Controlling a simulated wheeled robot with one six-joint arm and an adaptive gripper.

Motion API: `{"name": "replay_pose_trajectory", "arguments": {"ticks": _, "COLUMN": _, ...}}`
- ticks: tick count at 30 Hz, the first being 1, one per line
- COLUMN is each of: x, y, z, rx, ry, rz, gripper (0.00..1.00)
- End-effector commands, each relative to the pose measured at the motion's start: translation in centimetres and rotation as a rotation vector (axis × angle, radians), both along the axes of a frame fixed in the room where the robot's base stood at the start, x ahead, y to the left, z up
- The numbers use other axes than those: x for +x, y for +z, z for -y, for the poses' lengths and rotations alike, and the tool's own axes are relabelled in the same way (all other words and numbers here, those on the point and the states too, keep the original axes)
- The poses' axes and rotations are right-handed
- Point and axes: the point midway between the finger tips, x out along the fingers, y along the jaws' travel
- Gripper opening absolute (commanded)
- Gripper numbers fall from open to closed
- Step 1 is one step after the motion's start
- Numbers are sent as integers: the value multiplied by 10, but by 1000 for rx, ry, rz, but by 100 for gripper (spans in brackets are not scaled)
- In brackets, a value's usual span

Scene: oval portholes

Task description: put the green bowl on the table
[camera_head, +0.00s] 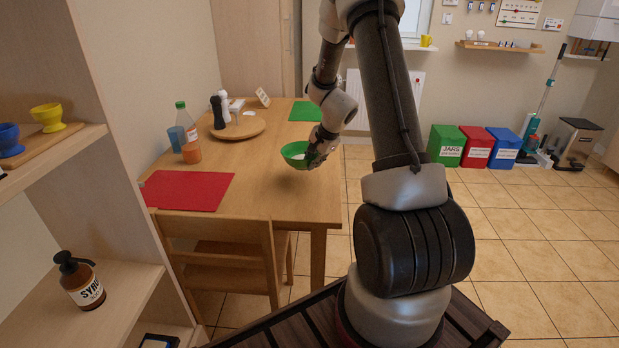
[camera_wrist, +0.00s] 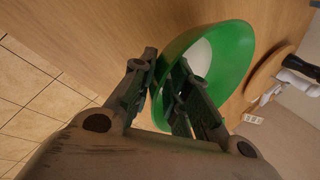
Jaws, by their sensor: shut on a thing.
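The green bowl (camera_head: 293,154) is at the right side of the wooden table (camera_head: 262,186) in the head view, with a pale inside. My gripper (camera_head: 318,154) is at the bowl's right rim. In the wrist view the green bowl (camera_wrist: 232,50) is tilted in the picture, and my gripper's fingers (camera_wrist: 160,88) are shut on its near wall, one on each side. The bowl is over the tabletop; I cannot tell whether its base touches the wood. Part of its rim is hidden by the fingers.
A red mat (camera_head: 187,191) and a green mat (camera_head: 305,111) lie on the table. A round board (camera_head: 238,128) with shakers, a bottle (camera_head: 187,130) and cups stand at the left. A chair (camera_head: 222,256) is tucked at the near side. Bare wood surrounds the bowl.

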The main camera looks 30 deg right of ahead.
Motion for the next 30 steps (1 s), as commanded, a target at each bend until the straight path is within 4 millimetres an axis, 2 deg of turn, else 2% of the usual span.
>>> {"name": "replay_pose_trajectory", "arguments": {"ticks": 1, "x": 0, "y": -9, "z": 1, "rx": 1, "ry": -2, "rz": -1, "gripper": 0}}
{"name": "replay_pose_trajectory", "arguments": {"ticks": 12, "x": 0, "y": -54, "z": 0, "rx": 0, "ry": 1, "rz": 0, "gripper": 0}}
{"name": "replay_pose_trajectory", "arguments": {"ticks": 19, "x": 0, "y": -57, "z": 0, "rx": -1, "ry": 3, "rz": 0, "gripper": 0}}
{"name": "replay_pose_trajectory", "arguments": {"ticks": 20, "x": 0, "y": -57, "z": 0, "rx": -1, "ry": 3, "rz": -1, "gripper": 20}}
{"name": "replay_pose_trajectory", "arguments": {"ticks": 23, "x": 0, "y": -57, "z": 0, "rx": -1, "ry": 3, "rz": -1, "gripper": 39}}
{"name": "replay_pose_trajectory", "arguments": {"ticks": 30, "x": 0, "y": -57, "z": 0, "rx": 0, "ry": 3, "rz": 0, "gripper": 39}}
